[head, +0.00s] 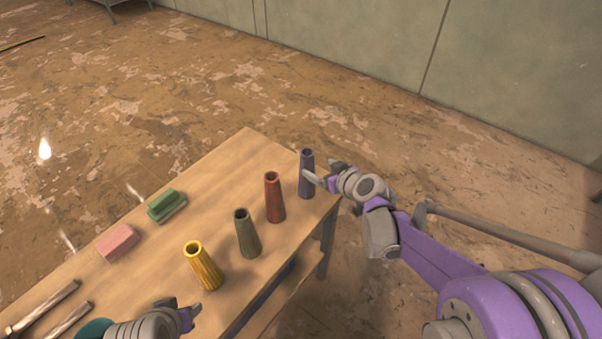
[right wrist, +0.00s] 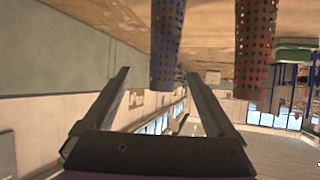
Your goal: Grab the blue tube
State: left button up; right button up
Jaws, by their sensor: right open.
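The blue tube (head: 306,180) stands upright near the far right corner of the wooden table. In the right wrist view, which looks upside down, the blue tube (right wrist: 167,45) hangs from the top, lined up between my two fingers. My right gripper (head: 321,170) is open and empty just right of the tube, with one fingertip overlapping it in the head view. I cannot tell if they touch. My left gripper (head: 188,315) is low in the head view by the table's front edge; its fingers are too unclear to judge.
A red tube (head: 273,198), a green tube (head: 247,234) and a yellow tube (head: 203,266) stand in a row toward the front left. The red tube (right wrist: 255,45) is beside the blue one. A green block (head: 166,205) and pink block (head: 118,243) lie farther left.

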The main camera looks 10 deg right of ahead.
aim_at(313, 164)
jog(key=x, duration=0.4)
jog(key=shift+w+f, duration=0.1)
jog(key=shift+f, duration=0.05)
jog(key=x, duration=0.6)
jog(key=shift+w+a, duration=0.1)
jog(key=shift+a, duration=0.3)
grip_shut()
